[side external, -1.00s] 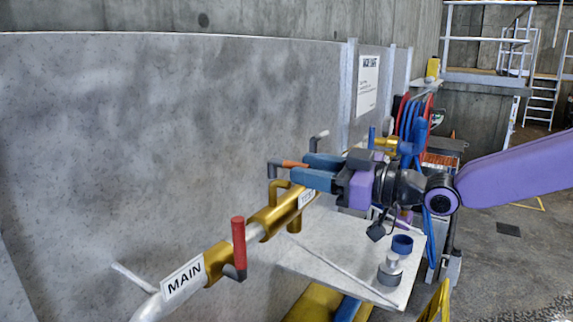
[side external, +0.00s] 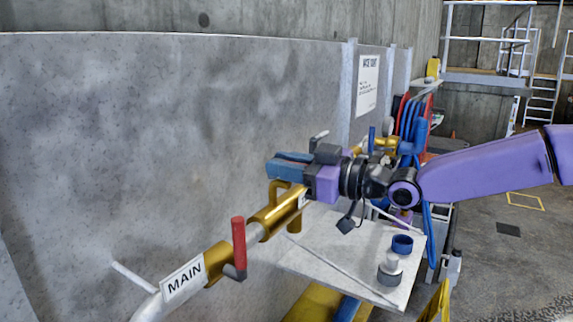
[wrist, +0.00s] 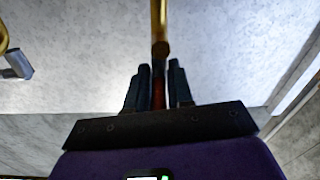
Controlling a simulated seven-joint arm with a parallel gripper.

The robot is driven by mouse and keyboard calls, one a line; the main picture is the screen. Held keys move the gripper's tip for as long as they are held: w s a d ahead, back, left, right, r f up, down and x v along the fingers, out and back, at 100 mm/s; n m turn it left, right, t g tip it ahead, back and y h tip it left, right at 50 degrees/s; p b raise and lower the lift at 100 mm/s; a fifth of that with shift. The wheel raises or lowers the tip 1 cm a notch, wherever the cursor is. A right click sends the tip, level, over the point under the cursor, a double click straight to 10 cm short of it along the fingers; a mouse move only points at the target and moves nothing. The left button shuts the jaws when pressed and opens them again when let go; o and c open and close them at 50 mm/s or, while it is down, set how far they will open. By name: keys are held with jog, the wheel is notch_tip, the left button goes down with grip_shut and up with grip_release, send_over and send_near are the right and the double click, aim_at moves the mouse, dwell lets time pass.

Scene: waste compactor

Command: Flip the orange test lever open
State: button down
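My gripper (side external: 272,164), with blue fingers, is at the lever on the brass test valve (side external: 278,215) in the side view. The fingers and palm hide the lever there. In the wrist view the orange-red test lever (wrist: 158,90) stands upright in the picture between my two dark fingertips (wrist: 159,72). Narrow gaps seem to show beside it, but I cannot tell whether the fingers touch it. A brass piece (wrist: 160,45) joins the lever's far end. The small label by the test valve is mostly covered.
A red lever (side external: 239,243) stands upright on the pipe by the MAIN label (side external: 184,279). A large grey wall (side external: 150,140) lies behind the pipe. Blue hoses (side external: 412,130) hang behind.

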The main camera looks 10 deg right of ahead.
jog(key=shift+d+m+t+h, duration=0.1)
jog(key=shift+m+t+h, duration=0.3)
jog(key=shift+t, duration=0.1)
jog(key=c, duration=1.1)
grip_release()
jog(key=shift+s+d, duration=0.2)
jog(key=shift+s, duration=0.15)
jog(key=v, duration=1.6)
jog(key=shift+s+d+r, duration=0.1)
jog(key=shift+s+d, duration=0.05)
jog(key=shift+d, duration=0.1)
